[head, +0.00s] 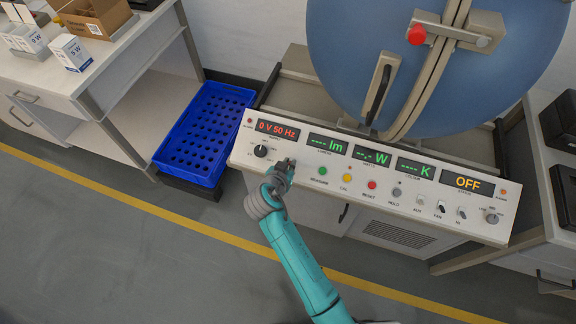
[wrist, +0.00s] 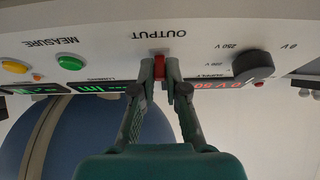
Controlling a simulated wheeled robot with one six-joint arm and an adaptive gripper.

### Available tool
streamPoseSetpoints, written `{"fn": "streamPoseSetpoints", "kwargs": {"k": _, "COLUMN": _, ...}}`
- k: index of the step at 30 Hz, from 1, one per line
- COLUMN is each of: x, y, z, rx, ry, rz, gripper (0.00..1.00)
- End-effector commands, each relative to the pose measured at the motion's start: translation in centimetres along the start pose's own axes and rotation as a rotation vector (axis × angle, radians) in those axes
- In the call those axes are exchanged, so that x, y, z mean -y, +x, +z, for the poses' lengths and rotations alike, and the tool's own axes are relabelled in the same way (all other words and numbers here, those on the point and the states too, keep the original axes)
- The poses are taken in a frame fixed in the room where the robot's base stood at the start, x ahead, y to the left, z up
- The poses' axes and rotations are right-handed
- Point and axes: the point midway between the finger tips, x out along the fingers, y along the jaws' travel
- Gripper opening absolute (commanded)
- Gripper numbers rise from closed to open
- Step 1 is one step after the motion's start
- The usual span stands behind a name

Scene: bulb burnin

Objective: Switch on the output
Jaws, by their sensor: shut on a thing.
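The control panel (head: 330,170) has a sloped white front with several displays. My gripper (head: 284,167) is at its left part, between the black supply knob (head: 261,151) and the green measure button (head: 322,171). In the wrist view my gripper (wrist: 160,68) is shut on the red output switch (wrist: 159,71), beside the printed word OUTPUT. The fingers hide the switch's sides, and I cannot tell its position. The red supply display (head: 278,130) reads 0 V 50 Hz. The amber status display (head: 467,182) reads OFF.
A large blue sphere (head: 345,50) stands behind the panel. Yellow, red and grey buttons, small toggles and another knob (head: 492,217) line the panel to the right. A blue crate (head: 204,134) is at left, beside a bench with boxes (head: 71,52). The floor in front is clear.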

Motion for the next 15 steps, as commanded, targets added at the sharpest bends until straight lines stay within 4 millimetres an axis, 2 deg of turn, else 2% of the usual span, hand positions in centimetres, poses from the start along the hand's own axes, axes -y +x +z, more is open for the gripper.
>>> {"fn": "streamPoseSetpoints", "kwargs": {"k": 15, "x": 0.0, "y": 0.9, "z": -2.1, "rx": 0.481, "ry": 0.004, "rz": 0.0, "gripper": 0.0}}
